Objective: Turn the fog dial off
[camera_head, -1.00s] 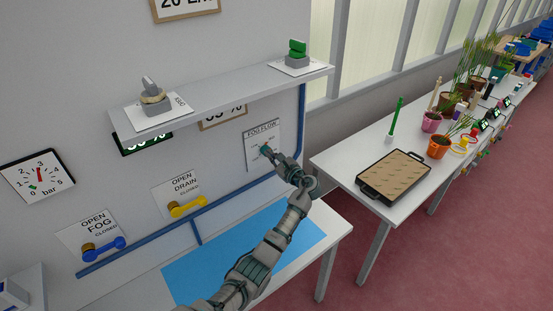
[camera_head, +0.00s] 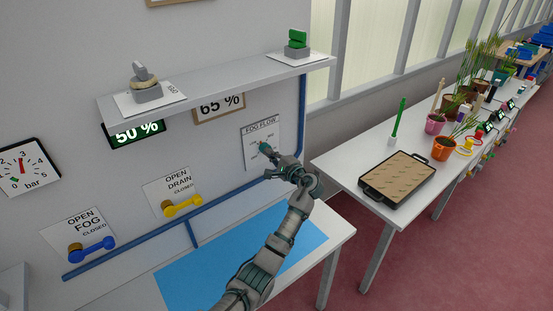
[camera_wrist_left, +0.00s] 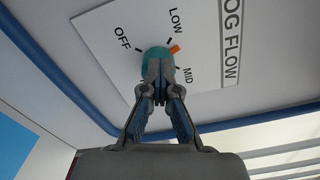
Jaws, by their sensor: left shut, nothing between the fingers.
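The fog dial is a teal round knob (camera_wrist_left: 153,54) with an orange pointer (camera_wrist_left: 174,49), on a white FOG FLOW plate (camera_head: 261,130) on the wall. In the left wrist view the pointer lies close to the LOW mark, slightly toward MID. OFF (camera_wrist_left: 122,38) is on the other side of LOW. My left gripper (camera_wrist_left: 160,95) is shut and empty, its tips right in front of the knob and covering its lower part; I cannot tell whether they touch it. In the head view the left gripper (camera_head: 272,153) reaches the plate from below right. My right gripper is not in view.
A grey shelf (camera_head: 215,86) juts out above the plate. A blue pipe (camera_head: 215,203) runs along the wall below. Yellow drain (camera_head: 183,206) and blue fog (camera_head: 92,249) levers are at left. A bench with a tray (camera_head: 397,176) stands at right.

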